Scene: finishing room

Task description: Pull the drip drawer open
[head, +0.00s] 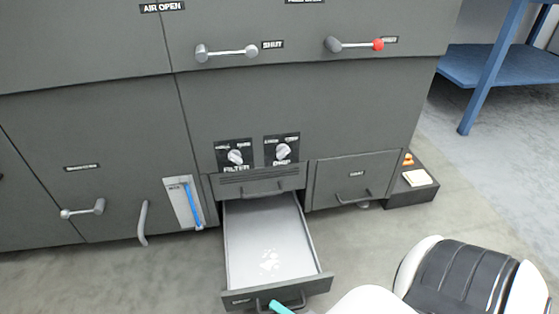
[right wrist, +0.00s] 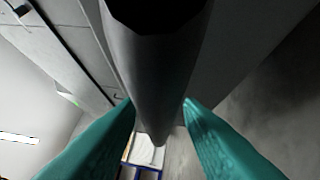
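The drip drawer (head: 262,240) is a light grey tray low in the dark cabinet. It stands pulled far out, with pale spots on its floor. Its dark front (head: 240,300) is at the bottom of the head view, with a bar handle (head: 300,299). My right gripper (head: 281,307) is at this handle; a teal finger shows, partly cut off by the picture edge. My left gripper is not in view.
A closed drawer (head: 355,175) is right of the open one. Two knobs (head: 236,157) (head: 283,152) are above it. A low dark ledge (head: 412,197) and a blue bench (head: 490,65) stand at the right. Grey floor is clear around the drawer's left side.

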